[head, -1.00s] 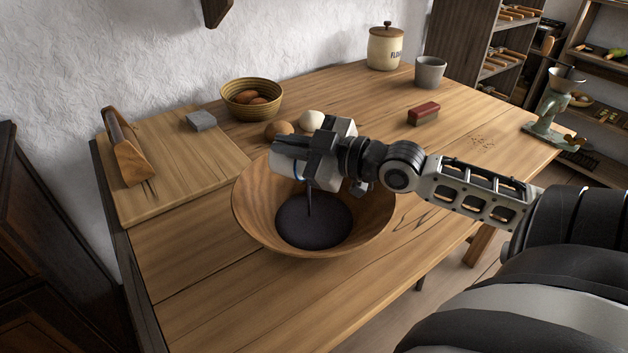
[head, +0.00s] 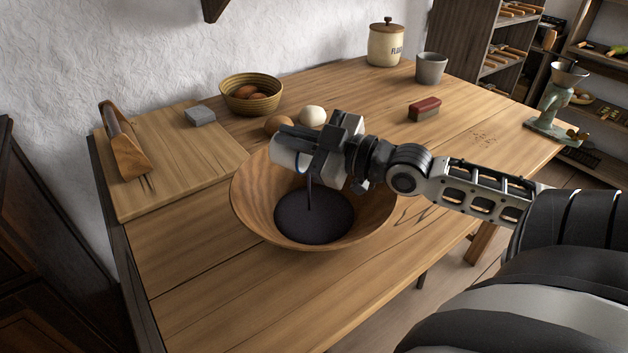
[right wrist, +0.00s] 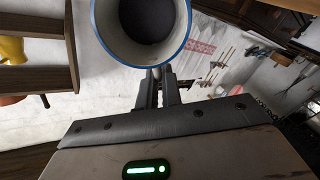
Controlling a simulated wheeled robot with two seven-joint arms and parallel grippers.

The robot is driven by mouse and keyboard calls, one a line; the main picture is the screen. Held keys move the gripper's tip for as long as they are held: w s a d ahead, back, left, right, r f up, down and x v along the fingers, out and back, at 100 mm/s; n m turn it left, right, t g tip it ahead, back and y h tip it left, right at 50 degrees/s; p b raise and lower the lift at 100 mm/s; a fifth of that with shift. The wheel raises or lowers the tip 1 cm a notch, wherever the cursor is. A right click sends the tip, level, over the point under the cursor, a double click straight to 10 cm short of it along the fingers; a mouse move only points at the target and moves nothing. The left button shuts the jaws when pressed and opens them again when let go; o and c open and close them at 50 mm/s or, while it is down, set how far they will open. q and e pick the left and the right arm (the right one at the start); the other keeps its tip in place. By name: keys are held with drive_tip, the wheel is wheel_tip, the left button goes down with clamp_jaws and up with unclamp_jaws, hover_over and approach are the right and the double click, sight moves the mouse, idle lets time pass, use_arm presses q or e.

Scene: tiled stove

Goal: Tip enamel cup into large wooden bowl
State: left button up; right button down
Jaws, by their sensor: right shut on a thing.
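The white enamel cup (head: 287,158) is tilted over the large wooden bowl (head: 258,205), its mouth turned down toward the bowl. A thin dark stream (head: 309,194) runs from it into a dark pool (head: 313,217) in the bowl's bottom. My right gripper (head: 318,146) is shut on the cup above the bowl's far side and hides part of it. The right wrist view shows the cup's blue rim (right wrist: 143,62) and dark contents inside, just beyond the fingers (right wrist: 157,88). My left gripper is not in view.
Behind the bowl lie a brown egg (head: 279,124), a white egg (head: 312,116) and a basket of eggs (head: 252,106). A cutting board (head: 190,165) is at left. A brush (head: 424,109), a grey cup (head: 431,68) and a flour jar (head: 386,45) stand farther back. The front table is clear.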

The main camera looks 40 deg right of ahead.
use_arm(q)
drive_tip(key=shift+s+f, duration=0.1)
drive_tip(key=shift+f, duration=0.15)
use_arm(e)
drive_tip(key=shift+s, duration=0.1)
use_arm(q)
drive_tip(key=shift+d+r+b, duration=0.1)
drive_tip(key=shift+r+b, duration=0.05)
drive_tip(key=shift+b, duration=0.45)
use_arm(e)
drive_tip(key=shift+s+d+t, duration=0.1)
drive_tip(key=shift+s+t, duration=0.1)
drive_tip(key=shift+t, duration=0.3)
use_arm(q)
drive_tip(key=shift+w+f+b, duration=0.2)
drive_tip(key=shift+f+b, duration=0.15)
drive_tip(key=shift+b, duration=0.2)
use_arm(e)
drive_tip(key=shift+s+d+t+y, duration=0.1)
drive_tip(key=shift+s+t+y, duration=0.2)
use_arm(q)
drive_tip(key=shift+b, duration=0.4)
use_arm(e)
drive_tip(key=shift+s+d+t, duration=0.1)
drive_tip(key=shift+s+t, duration=0.1)
drive_tip(key=shift+t, duration=0.1)
